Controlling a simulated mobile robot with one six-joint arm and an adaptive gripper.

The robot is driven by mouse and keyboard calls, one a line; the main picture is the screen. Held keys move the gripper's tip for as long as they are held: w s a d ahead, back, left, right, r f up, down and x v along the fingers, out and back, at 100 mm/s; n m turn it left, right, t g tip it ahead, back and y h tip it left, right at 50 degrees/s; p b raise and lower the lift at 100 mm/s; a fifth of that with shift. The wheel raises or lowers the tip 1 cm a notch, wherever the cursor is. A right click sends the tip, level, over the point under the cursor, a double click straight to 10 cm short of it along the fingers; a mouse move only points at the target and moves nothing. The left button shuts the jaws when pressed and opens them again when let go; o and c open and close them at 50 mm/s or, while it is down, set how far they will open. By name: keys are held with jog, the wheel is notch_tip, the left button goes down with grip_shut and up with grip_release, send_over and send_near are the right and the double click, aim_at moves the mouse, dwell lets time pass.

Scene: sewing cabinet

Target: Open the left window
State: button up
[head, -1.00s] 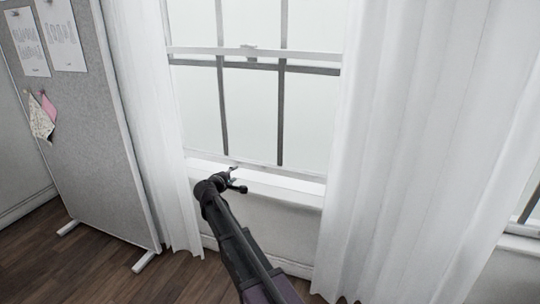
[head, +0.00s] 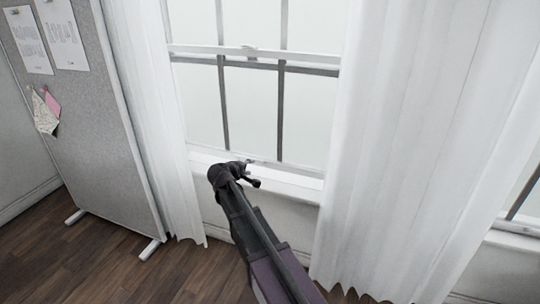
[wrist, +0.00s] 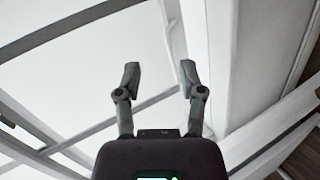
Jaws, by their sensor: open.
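The left window (head: 250,100) is a white-framed sash window between two white curtains in the head view. Its lower sash sits down near the sill, with dark muntins across pale glass. A small latch (head: 249,49) sits on the meeting rail. My gripper (head: 251,172) is at the bottom rail of the lower sash, just above the sill. In the wrist view my gripper (wrist: 160,78) is open, its two fingers apart with nothing between them. The glass and frame bars (wrist: 75,40) lie beyond the fingers. I cannot tell whether a finger touches the rail.
White curtains hang at the left (head: 160,130) and right (head: 410,150) of the window. The white sill (head: 290,187) runs below. A grey pinboard on feet (head: 95,110) stands at the left. Another window edge (head: 525,205) shows at far right. Wooden floor lies below.

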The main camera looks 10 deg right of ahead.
jog(key=s+d+r+m+g+y+p, duration=0.2)
jog(key=s+d+r+m+g+p, duration=0.2)
jog(key=s+r+p, duration=0.6)
jog(key=shift+s+d+g+p, duration=0.3)
jog(key=shift+s+d+p, duration=0.5)
jog(key=shift+p, duration=2.05)
jog(key=shift+s+a, duration=0.2)
jog(key=shift+s, duration=0.05)
jog(key=w+a+f+n+t+h+b, duration=0.1)
jog(key=w+a+f+n+t+b, duration=0.2)
jog(key=w+f+b, duration=0.4)
jog(key=w+a+f+n+t+h+b, duration=0.1)
jog(key=w+a+f+n+t+b, duration=0.3)
jog(key=b, duration=1.4)
jog(key=w+a+f+t, duration=0.1)
jog(key=w+a+f, duration=0.2)
jog(key=w, duration=0.4)
jog(key=shift+w+a+f, duration=0.15)
jog(key=shift+a+f, duration=0.2)
